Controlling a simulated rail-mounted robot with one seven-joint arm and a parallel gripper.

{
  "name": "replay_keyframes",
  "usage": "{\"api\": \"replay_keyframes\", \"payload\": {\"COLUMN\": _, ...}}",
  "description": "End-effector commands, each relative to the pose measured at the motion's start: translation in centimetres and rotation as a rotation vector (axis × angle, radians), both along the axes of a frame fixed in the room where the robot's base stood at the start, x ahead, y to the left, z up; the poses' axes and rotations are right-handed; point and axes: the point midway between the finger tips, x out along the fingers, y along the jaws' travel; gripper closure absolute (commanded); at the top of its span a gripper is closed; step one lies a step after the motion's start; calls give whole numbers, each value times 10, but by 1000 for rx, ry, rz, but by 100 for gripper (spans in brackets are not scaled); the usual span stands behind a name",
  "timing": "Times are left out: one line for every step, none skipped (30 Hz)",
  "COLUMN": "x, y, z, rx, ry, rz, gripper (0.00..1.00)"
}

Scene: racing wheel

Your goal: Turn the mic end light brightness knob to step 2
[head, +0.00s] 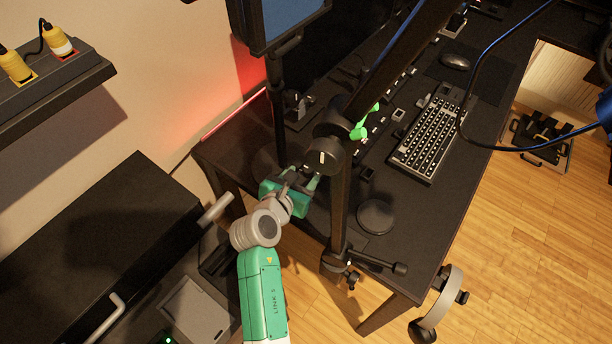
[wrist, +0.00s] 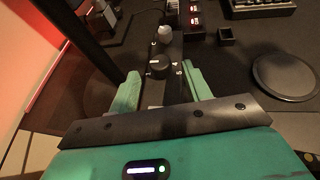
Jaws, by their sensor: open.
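In the wrist view a small round black knob (wrist: 160,66) sits on a dark bar-like panel, with a white pointer mark on its left side. Small white marks stand around it, too small to read surely. My gripper (wrist: 160,74) is open, with one green finger to the left of the knob and one to the right. I see gaps beside the knob and no clear contact. In the head view my gripper (head: 300,182) is beside the black boom arm, at the left part of the desk. The small knob cannot be made out surely there.
The black desk (head: 430,205) holds a keyboard (head: 432,138), a mouse (head: 455,61) and a round black pad (head: 375,217). The black boom arm (head: 340,210) rises close to my gripper's right. A monitor post (head: 278,110) stands behind it.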

Motion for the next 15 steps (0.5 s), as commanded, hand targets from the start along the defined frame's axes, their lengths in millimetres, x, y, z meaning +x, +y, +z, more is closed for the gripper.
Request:
{"api": "replay_keyframes", "payload": {"x": 7, "y": -3, "z": -7, "rx": 1, "ry": 0, "rz": -3, "gripper": 51}}
{"api": "replay_keyframes", "payload": {"x": 10, "y": -5, "z": -8, "rx": 1, "ry": 0, "rz": -3, "gripper": 51}}
{"api": "replay_keyframes", "payload": {"x": 14, "y": -6, "z": -9, "rx": 1, "ry": -1, "rz": -2, "gripper": 51}}
{"api": "replay_keyframes", "payload": {"x": 16, "y": -7, "z": -10, "rx": 1, "ry": -1, "rz": -2, "gripper": 51}}
{"api": "replay_keyframes", "payload": {"x": 18, "y": -8, "z": -10, "rx": 1, "ry": -1, "rz": -2, "gripper": 51}}
{"api": "replay_keyframes", "payload": {"x": 19, "y": -9, "z": -10, "rx": 1, "ry": -1, "rz": -2, "gripper": 51}}
{"api": "replay_keyframes", "payload": {"x": 20, "y": -10, "z": -10, "rx": 2, "ry": 0, "rz": -2, "gripper": 51}}
{"api": "replay_keyframes", "payload": {"x": 21, "y": -10, "z": -10, "rx": 2, "ry": 0, "rz": -2, "gripper": 51}}
{"api": "replay_keyframes", "payload": {"x": 21, "y": -10, "z": -10, "rx": 2, "ry": 0, "rz": -2, "gripper": 51}}
{"api": "replay_keyframes", "payload": {"x": 21, "y": -10, "z": -10, "rx": 2, "ry": 0, "rz": -2, "gripper": 51}}
{"api": "replay_keyframes", "payload": {"x": 21, "y": -10, "z": -9, "rx": 2, "ry": 0, "rz": -2, "gripper": 51}}
{"api": "replay_keyframes", "payload": {"x": 21, "y": -10, "z": -9, "rx": 2, "ry": 0, "rz": -2, "gripper": 51}}
{"api": "replay_keyframes", "payload": {"x": 21, "y": -10, "z": -9, "rx": 2, "ry": 0, "rz": -2, "gripper": 51}}
{"api": "replay_keyframes", "payload": {"x": 21, "y": -10, "z": -9, "rx": 2, "ry": 0, "rz": -2, "gripper": 51}}
{"api": "replay_keyframes", "payload": {"x": 21, "y": -10, "z": -9, "rx": 2, "ry": 0, "rz": -1, "gripper": 59}}
